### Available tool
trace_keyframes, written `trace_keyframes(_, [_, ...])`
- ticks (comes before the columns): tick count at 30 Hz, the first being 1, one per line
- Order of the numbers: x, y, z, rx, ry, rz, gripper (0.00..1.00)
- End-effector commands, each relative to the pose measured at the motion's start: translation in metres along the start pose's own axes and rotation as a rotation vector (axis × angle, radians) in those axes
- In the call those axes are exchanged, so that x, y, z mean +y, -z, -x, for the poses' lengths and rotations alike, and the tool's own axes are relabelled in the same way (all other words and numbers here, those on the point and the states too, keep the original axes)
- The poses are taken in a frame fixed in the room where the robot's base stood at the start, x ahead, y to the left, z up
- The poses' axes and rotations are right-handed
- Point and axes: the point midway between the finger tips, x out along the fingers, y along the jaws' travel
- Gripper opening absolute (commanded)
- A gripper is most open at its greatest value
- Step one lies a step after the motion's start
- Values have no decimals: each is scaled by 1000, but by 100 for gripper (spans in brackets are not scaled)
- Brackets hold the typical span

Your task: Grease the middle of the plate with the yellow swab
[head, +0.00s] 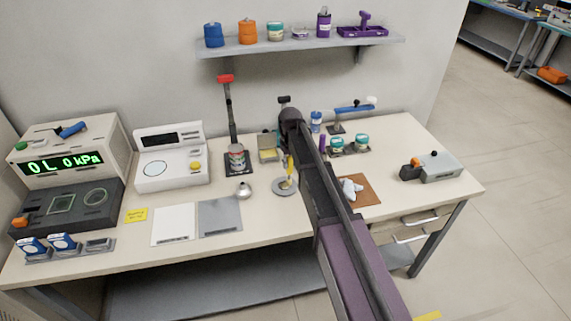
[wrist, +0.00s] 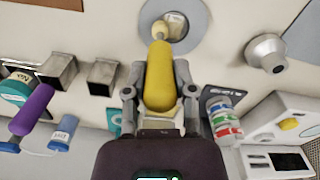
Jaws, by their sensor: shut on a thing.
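The plate (head: 279,191) is a round grey disc on the bench, left of my arm in the head view. It also shows at the top of the wrist view (wrist: 200,25), with a paler middle. My gripper (wrist: 159,75) is shut on the yellow swab (wrist: 160,88). In the head view the swab (head: 290,168) stands roughly upright above the plate, partly beside my arm. Its pale tip points at the plate's middle in the wrist view. I cannot tell whether the tip touches the plate. My arm hides much of the gripper in the head view.
A small metal dome (head: 243,190) lies left of the plate. A brown mat (head: 367,194) with a white cloth (head: 350,188) lies to the right.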

Motion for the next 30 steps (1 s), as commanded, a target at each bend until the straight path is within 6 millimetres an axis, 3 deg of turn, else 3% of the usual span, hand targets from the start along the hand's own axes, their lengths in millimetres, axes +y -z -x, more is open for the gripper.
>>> trace_keyframes(14, [3, -1, 2, 0, -1, -1, 0])
trace_keyframes(30, [2, -1, 38, 0, -1, -1, 0])
